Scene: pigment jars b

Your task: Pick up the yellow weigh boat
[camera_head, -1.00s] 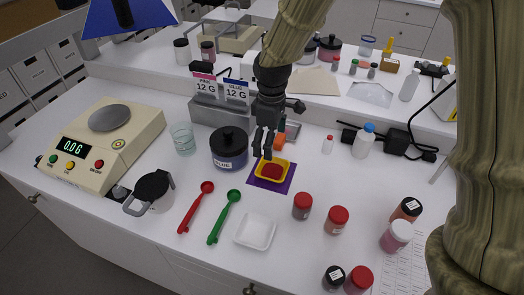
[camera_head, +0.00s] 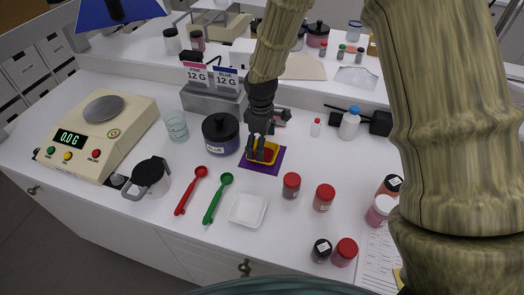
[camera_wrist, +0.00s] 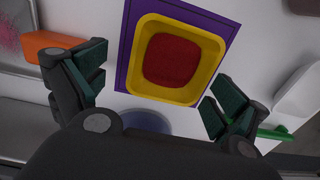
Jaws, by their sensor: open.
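The yellow weigh boat (camera_head: 273,148) is a small square dish with red powder in it. It sits on a purple mat (camera_head: 270,166) on the white bench, right of the dark blue-labelled jar. It also shows in the wrist view (camera_wrist: 211,57), above the middle between my fingers. My gripper (camera_head: 257,158) is open at the boat, with its fingertips close over the boat's near-left part in the head view. In the wrist view my gripper (camera_wrist: 152,95) has its fingers spread to either side, with nothing between the pads. I cannot tell whether a finger touches the rim.
A dark jar (camera_head: 220,134) stands left of the mat. Red-lidded jars (camera_head: 291,186) stand to the right. A white boat (camera_head: 248,210), a green scoop (camera_head: 217,198) and a red scoop (camera_head: 190,190) lie in front. The scale (camera_head: 98,132) is at left.

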